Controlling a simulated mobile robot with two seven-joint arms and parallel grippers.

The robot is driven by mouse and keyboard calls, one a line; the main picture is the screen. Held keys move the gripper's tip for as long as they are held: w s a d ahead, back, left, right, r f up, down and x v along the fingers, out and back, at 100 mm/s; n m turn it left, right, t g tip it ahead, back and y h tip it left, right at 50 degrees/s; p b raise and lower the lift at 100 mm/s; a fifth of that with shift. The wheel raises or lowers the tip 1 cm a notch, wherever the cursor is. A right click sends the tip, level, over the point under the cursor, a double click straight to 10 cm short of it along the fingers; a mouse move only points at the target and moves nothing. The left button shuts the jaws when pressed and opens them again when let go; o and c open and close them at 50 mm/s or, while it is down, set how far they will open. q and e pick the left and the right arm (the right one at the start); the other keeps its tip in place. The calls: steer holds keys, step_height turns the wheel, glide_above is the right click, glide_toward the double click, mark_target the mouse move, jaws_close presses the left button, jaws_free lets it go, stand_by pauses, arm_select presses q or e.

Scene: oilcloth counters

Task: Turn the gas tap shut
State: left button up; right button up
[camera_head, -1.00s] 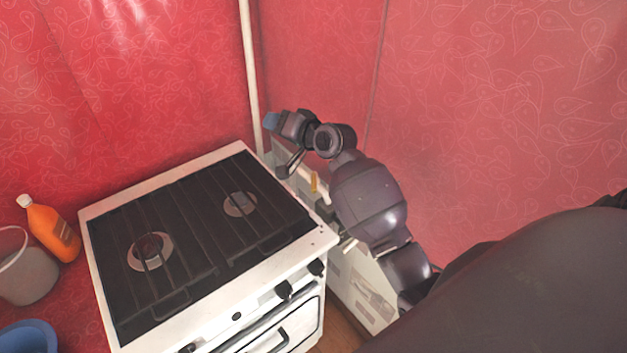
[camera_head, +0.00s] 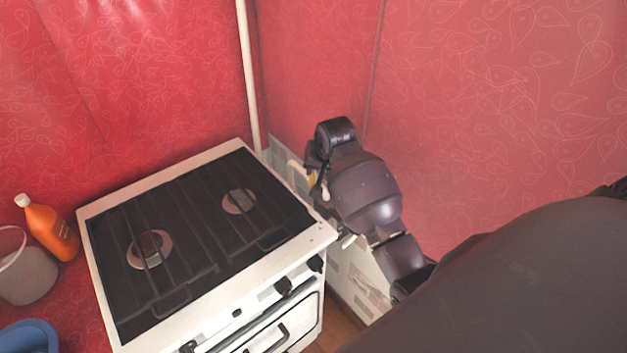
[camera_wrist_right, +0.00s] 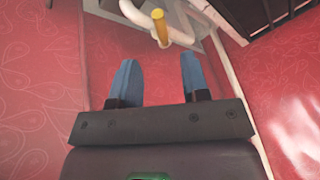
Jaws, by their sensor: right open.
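The gas tap's yellow handle (camera_wrist_right: 160,27) shows at the top of the right wrist view, on a pale pipe (camera_wrist_right: 178,37). In the head view a small part of the yellow handle (camera_head: 313,178) shows beside my right arm, in the gap right of the stove. My right gripper (camera_wrist_right: 158,78) is open and empty, with its two blue fingers apart. The handle lies ahead of the fingertips, between their lines, and does not touch them. In the head view my arm hides the right fingers. My left gripper is in no view.
The white stove (camera_head: 279,269) with black grates stands left of my right arm. A red patterned wall (camera_head: 480,130) is close on the right. A thin white upright pipe (camera_head: 247,75) runs up the corner. An orange bottle (camera_head: 50,232), a grey bucket (camera_head: 27,275) and a blue bowl (camera_head: 28,338) stand at left.

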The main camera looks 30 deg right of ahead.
mark_target(313, 182)
steer(key=x, duration=0.8)
steer(key=shift+f, duration=0.15)
jaws_close()
